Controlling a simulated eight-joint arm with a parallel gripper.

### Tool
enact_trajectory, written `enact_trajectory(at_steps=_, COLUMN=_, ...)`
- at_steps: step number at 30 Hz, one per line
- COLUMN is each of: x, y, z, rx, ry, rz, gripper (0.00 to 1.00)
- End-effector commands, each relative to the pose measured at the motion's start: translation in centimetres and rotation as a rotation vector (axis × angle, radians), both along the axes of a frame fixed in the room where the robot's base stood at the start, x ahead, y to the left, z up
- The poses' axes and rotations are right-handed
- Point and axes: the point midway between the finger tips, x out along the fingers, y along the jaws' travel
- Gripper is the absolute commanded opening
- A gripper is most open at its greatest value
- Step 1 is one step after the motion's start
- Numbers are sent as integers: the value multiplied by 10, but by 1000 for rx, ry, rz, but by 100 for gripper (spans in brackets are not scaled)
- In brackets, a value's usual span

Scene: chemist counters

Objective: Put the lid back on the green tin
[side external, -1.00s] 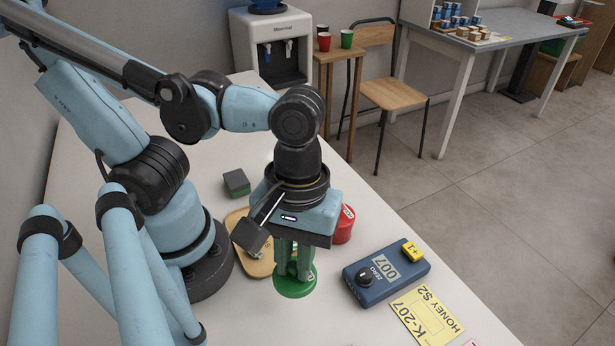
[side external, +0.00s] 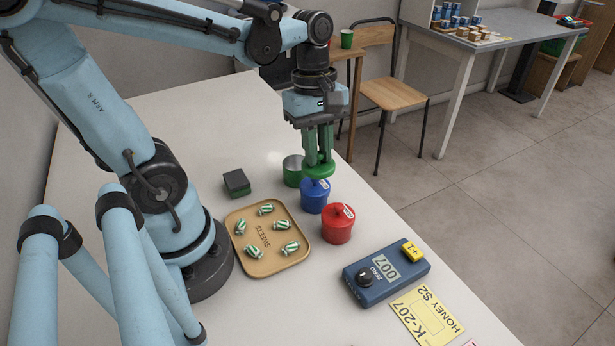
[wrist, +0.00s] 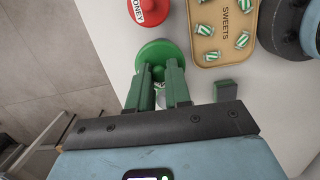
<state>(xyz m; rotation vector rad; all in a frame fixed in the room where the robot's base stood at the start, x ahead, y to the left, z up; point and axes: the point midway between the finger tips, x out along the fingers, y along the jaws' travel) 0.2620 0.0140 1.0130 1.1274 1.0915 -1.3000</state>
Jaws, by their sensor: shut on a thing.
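My gripper (side external: 318,158) has green fingers and is shut on the green lid (side external: 319,171), which it holds level above the counter. The open green tin (side external: 291,172) stands just left of the lid in the side view, its rim partly covered by the lid and fingers. In the wrist view my gripper (wrist: 162,98) points away from the camera, with the round green lid (wrist: 160,50) at its fingertips.
A blue lidded tin (side external: 314,197) and a red lidded tin (side external: 338,225) stand nearer the camera. A wooden tray of several striped sweets (side external: 268,268) and a small grey-green block (side external: 237,182) are to the left.

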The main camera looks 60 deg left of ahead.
Motion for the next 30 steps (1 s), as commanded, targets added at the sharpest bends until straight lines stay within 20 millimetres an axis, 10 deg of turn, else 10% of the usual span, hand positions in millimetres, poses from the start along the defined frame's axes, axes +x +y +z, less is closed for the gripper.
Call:
enact_trajectory(at_steps=12, x=3, y=93, z=2, rx=2, ry=2, rz=278, gripper=0)
enact_trajectory(at_steps=30, x=2, y=99, z=-34, rx=4, ry=1, rz=298, gripper=0)
